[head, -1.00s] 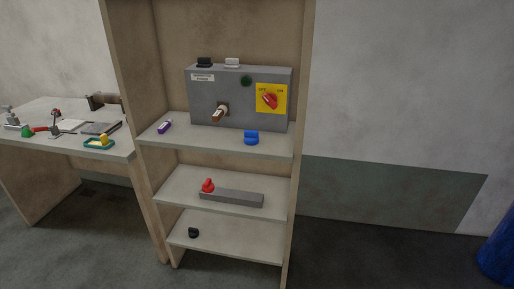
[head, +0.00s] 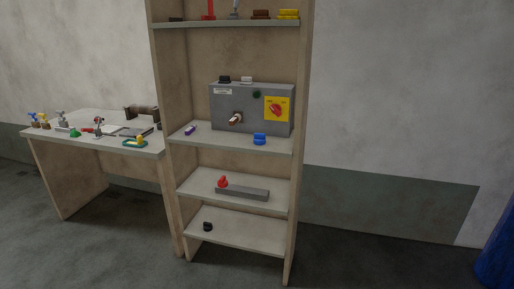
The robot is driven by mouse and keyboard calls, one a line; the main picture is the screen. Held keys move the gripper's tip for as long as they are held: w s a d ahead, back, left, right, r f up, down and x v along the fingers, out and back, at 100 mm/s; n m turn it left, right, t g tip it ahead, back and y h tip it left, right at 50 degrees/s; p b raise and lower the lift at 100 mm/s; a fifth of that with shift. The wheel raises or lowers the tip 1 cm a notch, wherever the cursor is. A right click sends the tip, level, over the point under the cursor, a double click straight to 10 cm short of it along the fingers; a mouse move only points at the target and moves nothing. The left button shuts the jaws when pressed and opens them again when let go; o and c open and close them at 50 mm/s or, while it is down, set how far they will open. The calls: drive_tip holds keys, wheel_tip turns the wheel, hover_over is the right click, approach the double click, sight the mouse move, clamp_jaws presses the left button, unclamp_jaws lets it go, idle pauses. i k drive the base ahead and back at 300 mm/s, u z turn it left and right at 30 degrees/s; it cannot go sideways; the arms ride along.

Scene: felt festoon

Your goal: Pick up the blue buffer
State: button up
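The blue buffer (head: 260,139) is a small, squat blue piece with a raised upper part. It rests on the middle shelf (head: 222,139) of the tall open shelf unit, near the front edge and right of the shelf's centre. It stands in front of the grey control box (head: 224,106), below the box's yellow panel with a red rotary switch (head: 277,109). Nothing hides it from the front. My gripper is not in view.
A purple item (head: 190,130) lies on the same shelf at left. Below are a grey bar (head: 249,193) with a red piece (head: 223,181) and a black piece (head: 207,226). A cluttered table (head: 90,143) stands left. The floor in front is clear.

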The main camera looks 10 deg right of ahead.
sight(259, 139)
drive_tip(key=z, duration=0.3)
drive_tip(key=k, duration=0.35)
drive_tip(key=u, duration=1.85)
drive_tip(key=i, duration=2.3)
drive_tip(key=u, duration=0.05)
